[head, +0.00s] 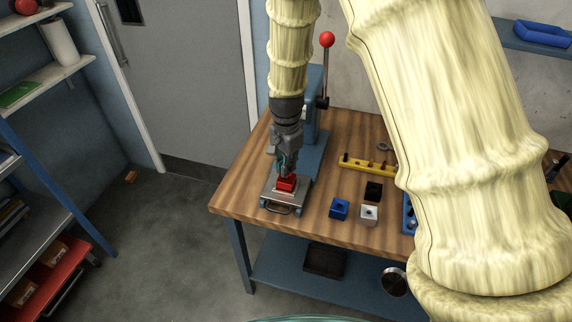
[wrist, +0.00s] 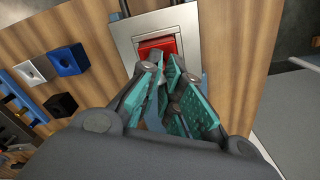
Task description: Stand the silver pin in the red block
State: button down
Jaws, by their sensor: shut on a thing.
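The red block (head: 286,183) sits on the metal plate (head: 273,194) at the foot of the blue press. In the wrist view the red block (wrist: 158,48) lies in the plate (wrist: 190,18), just beyond my fingertips. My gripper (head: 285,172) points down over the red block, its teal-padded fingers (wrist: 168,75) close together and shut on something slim. The silver pin cannot be made out clearly; the fingers hide what lies between them. Whether its lower end is in the block or above it cannot be told.
Blue (head: 339,208), pale grey (head: 369,214) and black (head: 373,191) blocks stand right of the plate. A yellow rack (head: 367,166) lies behind them. The press (head: 317,125) with its red-knobbed lever stands close behind my gripper. The bench's front left corner is bare.

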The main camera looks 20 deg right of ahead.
jog(key=shift+f, duration=0.6)
dwell(1.5)
jog(key=c, duration=1.5)
grip_release()
jog(key=o, duration=0.4)
jog(key=shift+r, duration=0.1)
jog(key=shift+r+p, duration=2.7)
jog(key=shift+r, duration=0.25)
